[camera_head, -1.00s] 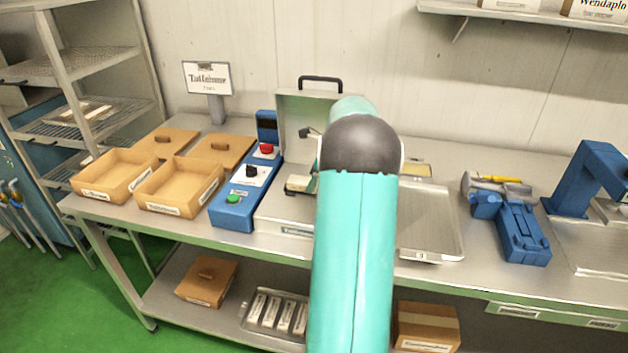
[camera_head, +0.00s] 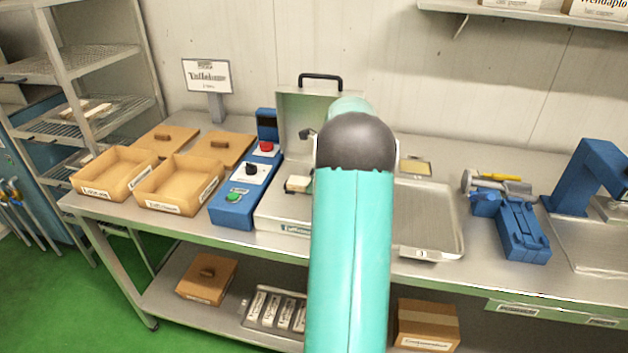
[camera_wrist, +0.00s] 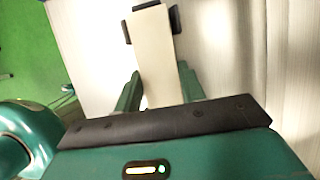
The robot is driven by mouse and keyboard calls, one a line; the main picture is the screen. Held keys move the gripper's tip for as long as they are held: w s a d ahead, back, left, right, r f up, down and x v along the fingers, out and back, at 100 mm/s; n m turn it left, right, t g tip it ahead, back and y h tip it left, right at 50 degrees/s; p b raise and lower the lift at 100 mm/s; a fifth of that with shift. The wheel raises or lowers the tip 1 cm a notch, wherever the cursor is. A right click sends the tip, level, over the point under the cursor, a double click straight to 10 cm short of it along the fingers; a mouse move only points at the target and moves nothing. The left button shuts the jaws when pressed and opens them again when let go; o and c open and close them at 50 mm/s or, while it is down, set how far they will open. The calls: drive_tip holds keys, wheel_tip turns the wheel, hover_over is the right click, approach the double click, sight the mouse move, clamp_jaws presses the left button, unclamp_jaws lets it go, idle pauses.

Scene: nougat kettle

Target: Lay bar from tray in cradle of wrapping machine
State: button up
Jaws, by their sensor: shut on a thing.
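My gripper (camera_wrist: 151,26) is shut on a cream, flat, long bar (camera_wrist: 153,60) in the wrist view, with dark pads on both its sides. In the head view my teal arm hides most of the gripper. A small cream piece (camera_head: 298,184), which looks like the bar's end, shows left of the arm over the wrapping machine (camera_head: 283,229). Whether it touches the cradle I cannot tell; the cradle is mostly hidden. The machine's grey lid (camera_head: 300,112) stands open behind. The metal tray (camera_head: 440,225) right of my arm looks empty where visible.
A blue control box (camera_head: 236,205) with buttons stands left of the machine. Two open cardboard boxes (camera_head: 180,184) and their lids lie further left. A blue tool (camera_head: 520,235) lies right of the tray. A sign (camera_head: 207,78) stands at the back.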

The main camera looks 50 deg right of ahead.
drive_tip(key=o, duration=1.5)
drive_tip(key=shift+o, duration=0.2)
drive_tip(key=shift+r, duration=0.1)
drive_tip(key=shift+r, duration=3.95)
